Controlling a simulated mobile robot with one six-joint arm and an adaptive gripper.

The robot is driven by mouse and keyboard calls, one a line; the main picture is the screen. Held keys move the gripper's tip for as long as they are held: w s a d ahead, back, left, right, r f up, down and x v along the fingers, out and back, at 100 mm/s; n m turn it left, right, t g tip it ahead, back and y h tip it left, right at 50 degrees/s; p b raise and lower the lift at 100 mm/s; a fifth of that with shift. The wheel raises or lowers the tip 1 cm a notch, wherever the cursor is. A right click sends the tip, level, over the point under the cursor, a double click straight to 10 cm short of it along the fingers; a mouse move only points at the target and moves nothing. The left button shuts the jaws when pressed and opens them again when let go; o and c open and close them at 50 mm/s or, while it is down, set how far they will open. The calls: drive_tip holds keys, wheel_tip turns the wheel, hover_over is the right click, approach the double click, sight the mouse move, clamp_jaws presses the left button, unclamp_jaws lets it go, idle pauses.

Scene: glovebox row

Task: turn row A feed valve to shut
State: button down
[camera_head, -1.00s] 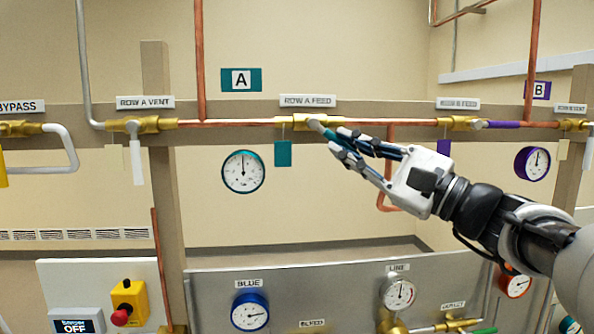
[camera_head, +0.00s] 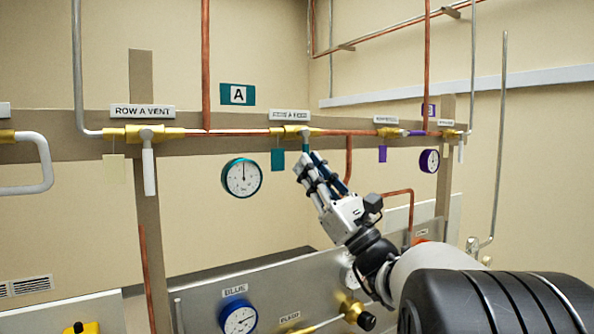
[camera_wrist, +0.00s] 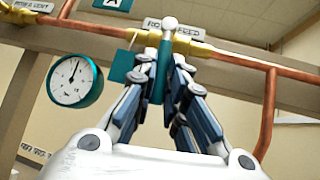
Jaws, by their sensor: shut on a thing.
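The row A feed valve (camera_head: 292,131) is a brass body on the copper pipe, under the "ROW A FEED" label (camera_head: 290,115). Its teal lever (camera_head: 306,147) points down, about square across the pipe. My gripper (camera_head: 309,165) is below the valve, shut on this lever. In the wrist view the lever (camera_wrist: 164,55) runs down from a pale round hub between both fingers of my gripper (camera_wrist: 165,72). The fingers hide part of the lever. A teal tag (camera_head: 278,160) hangs just left of it.
A teal-rimmed gauge (camera_head: 242,177) is on the left, below the pipe. The row A vent valve (camera_head: 144,134) has a white lever hanging down. A purple-tagged valve (camera_head: 387,132) is on the right. A grey panel (camera_head: 200,300) with gauges stands below.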

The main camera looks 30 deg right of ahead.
drive_tip(key=shift+a+m+t+h, duration=0.3)
drive_tip(key=shift+m+h, duration=0.6)
drive_tip(key=shift+m, duration=0.2)
drive_tip(key=shift+m+h, duration=0.3)
drive_tip(key=shift+h, duration=0.2)
drive_tip(key=c, duration=1.6)
unclamp_jaws()
drive_tip(key=shift+c, duration=0.2)
drive_tip(key=v, duration=1.2)
drive_tip(key=shift+w+f+y, duration=0.1)
drive_tip(key=shift+w+y, duration=0.05)
drive_tip(key=shift+y, duration=0.15)
